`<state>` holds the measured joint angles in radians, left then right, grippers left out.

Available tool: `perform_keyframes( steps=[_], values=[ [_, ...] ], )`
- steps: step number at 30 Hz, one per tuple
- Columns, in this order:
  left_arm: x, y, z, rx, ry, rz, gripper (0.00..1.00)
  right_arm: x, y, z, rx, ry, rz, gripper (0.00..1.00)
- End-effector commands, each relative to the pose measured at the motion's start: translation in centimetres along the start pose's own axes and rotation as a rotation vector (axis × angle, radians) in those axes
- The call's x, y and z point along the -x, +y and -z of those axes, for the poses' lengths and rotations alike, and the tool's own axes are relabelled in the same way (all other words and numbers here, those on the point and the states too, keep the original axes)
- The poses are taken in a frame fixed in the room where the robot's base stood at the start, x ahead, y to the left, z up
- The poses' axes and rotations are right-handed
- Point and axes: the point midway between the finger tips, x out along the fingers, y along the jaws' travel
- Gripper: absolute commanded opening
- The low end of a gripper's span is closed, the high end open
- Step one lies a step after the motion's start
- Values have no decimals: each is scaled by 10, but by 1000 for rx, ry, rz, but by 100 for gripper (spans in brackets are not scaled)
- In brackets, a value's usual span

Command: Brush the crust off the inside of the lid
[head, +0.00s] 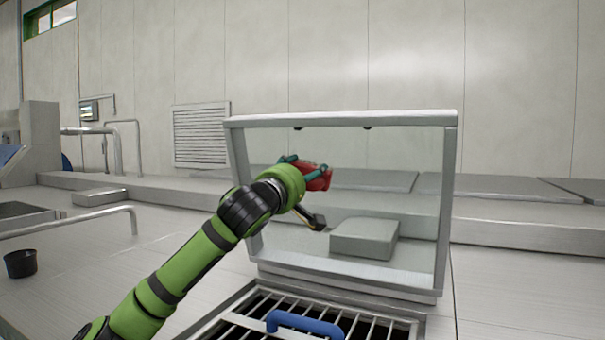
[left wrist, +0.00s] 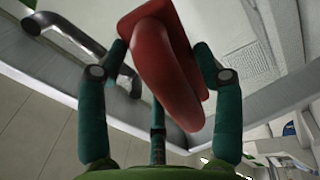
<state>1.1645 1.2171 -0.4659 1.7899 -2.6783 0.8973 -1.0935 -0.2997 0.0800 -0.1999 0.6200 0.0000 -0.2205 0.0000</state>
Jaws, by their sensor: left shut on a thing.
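The lid (head: 449,190) stands raised behind the grated opening, a grey frame around a clear pane. No crust can be made out on the pane. My left gripper (head: 305,170) is in front of the lid's left half, shut on a red brush (head: 319,180). My right gripper is in neither view.
A grating (head: 262,305) with a blue handle (head: 305,323) lies below the lid. A grey block (head: 364,240) shows through the pane. A black cup (head: 20,264) and a bent metal rail (head: 75,225) are at left. The surface right of the lid is clear.

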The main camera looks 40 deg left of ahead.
Motion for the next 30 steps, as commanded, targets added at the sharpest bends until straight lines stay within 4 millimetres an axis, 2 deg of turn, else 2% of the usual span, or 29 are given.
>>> perform_keyframes(
  steps=[14, 30],
  values=[
    [-7, 0, 2, -2, 1, -2, 36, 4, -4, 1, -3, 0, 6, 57],
    [-5, -12, 45, -2, 2, 0, 36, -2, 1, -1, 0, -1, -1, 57]
  ],
)
